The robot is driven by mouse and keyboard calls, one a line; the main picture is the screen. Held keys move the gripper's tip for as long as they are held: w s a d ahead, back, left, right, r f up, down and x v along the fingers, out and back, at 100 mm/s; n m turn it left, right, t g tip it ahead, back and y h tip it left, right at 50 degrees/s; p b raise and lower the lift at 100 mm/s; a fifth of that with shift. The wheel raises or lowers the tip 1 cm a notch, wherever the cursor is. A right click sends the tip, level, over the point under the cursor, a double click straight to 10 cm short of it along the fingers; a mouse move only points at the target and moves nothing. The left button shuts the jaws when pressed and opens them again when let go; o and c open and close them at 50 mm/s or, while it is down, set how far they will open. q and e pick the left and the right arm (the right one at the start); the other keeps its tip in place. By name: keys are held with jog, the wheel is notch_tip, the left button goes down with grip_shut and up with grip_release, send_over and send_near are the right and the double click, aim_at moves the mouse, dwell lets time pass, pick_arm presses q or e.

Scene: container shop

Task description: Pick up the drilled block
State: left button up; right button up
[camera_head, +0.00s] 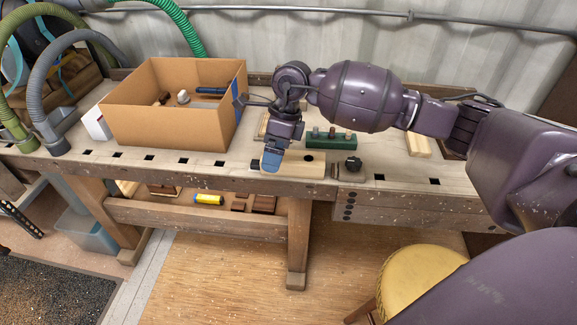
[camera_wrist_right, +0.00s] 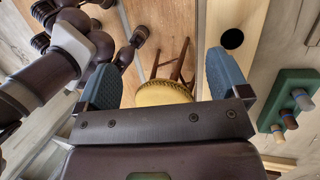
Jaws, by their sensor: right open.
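The drilled block (camera_head: 310,168) is a pale wooden block with a dark round hole, lying at the front edge of the workbench. In the right wrist view the block (camera_wrist_right: 240,14) is at the upper right, partly hidden behind one finger. My right gripper (camera_head: 272,160) has blue fingertips and points down at the block's left end. In the right wrist view the gripper (camera_wrist_right: 163,75) is open, with floor and a stool showing between its fingers. I cannot tell whether a finger touches the block. My left gripper is not in view.
A green block with several pegs (camera_head: 331,139) stands just behind the drilled block. A black knob (camera_head: 353,164) is to its right. An open cardboard box (camera_head: 165,126) stands at the left of the workbench (camera_head: 215,168). A yellow stool (camera_head: 415,275) stands in front.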

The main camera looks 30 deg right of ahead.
aim_at(293, 157)
jog(key=w+d+h, duration=0.1)
jog(key=d, duration=0.1)
jog(key=w+d+r+h, duration=0.1)
jog(key=d, duration=0.1)
jog(key=w+d+h+b, duration=0.1)
jog(key=d, duration=0.1)
jog(key=shift+w+r+t+h, duration=0.15)
jog(key=shift+r+t+h, duration=0.1)
jog(key=shift+t+h, duration=0.05)
notch_tip(293, 157, down, 5)
jog(key=shift+b, duration=0.35)
jog(key=f, duration=0.3)
jog(key=d+f+b, duration=0.1)
jog(key=f, duration=0.1)
jog(key=shift+f, duration=0.25)
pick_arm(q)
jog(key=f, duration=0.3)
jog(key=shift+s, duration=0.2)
pick_arm(e)
jog(key=shift+r, duration=0.1)
jog(key=shift+c, duration=0.2)
jog(key=c, duration=0.9)
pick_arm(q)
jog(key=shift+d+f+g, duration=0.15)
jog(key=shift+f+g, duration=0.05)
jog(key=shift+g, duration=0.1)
pick_arm(e)
jog(key=shift+c, duration=1.3)
jog(key=shift+r, duration=0.1)
